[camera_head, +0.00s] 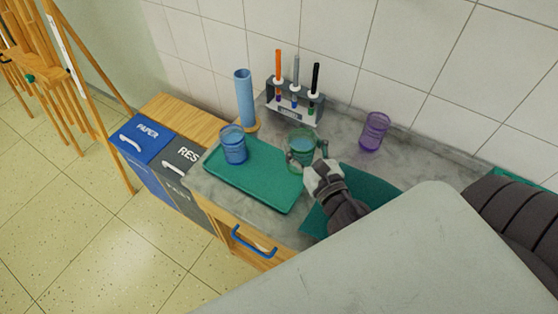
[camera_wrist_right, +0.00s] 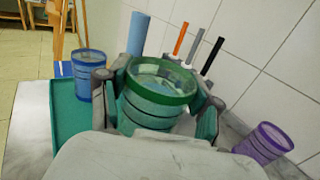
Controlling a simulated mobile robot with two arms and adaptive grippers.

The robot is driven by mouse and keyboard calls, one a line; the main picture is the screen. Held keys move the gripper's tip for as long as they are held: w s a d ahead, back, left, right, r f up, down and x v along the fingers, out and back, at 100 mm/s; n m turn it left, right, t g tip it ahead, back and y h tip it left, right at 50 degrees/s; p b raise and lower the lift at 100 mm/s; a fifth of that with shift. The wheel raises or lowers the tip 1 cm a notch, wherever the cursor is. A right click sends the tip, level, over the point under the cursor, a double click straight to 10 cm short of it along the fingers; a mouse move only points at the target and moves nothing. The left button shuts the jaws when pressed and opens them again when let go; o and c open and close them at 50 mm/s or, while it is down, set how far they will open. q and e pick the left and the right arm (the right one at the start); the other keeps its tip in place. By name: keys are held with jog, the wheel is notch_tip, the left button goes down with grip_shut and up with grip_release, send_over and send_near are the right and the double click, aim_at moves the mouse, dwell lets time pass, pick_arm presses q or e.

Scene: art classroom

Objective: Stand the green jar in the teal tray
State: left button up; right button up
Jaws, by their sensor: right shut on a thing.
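The green jar (camera_head: 300,143) is clear with green bands. My right gripper (camera_head: 307,157) is shut on it, and the jar stands upright between the fingers. In the head view it shows over the right back edge of the teal tray (camera_head: 262,189); I cannot tell how high it is held. In the right wrist view the green jar (camera_wrist_right: 155,92) fills the middle, between the fingers of my right gripper (camera_wrist_right: 155,95). The teal tray (camera_wrist_right: 77,137) is to its left there. My left gripper is not in view.
A blue jar (camera_head: 234,145) stands at the tray's back left corner. Behind are a blue cylinder (camera_head: 244,98) and a rack with several markers (camera_head: 294,100). A purple jar (camera_head: 374,131) stands to the right. A dark teal mat (camera_head: 372,186) lies under my right arm. The tray's middle is clear.

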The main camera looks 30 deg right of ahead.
jog(key=a+f+b, duration=0.1)
jog(key=f, duration=0.1)
jog(key=w+a+f+b, duration=0.1)
jog(key=f+b, duration=0.1)
jog(key=w+a+f+b, duration=0.1)
jog(key=a+f, duration=0.1)
jog(key=f, duration=0.1)
jog(key=shift+w, duration=0.1)
jog(key=shift+a+r, duration=0.1)
jog(key=shift+r, duration=0.05)
jog(key=shift+f, duration=0.2)
jog(key=o, duration=1.1)
jog(key=shift+o, duration=0.2)
jog(key=shift+r, duration=0.1)
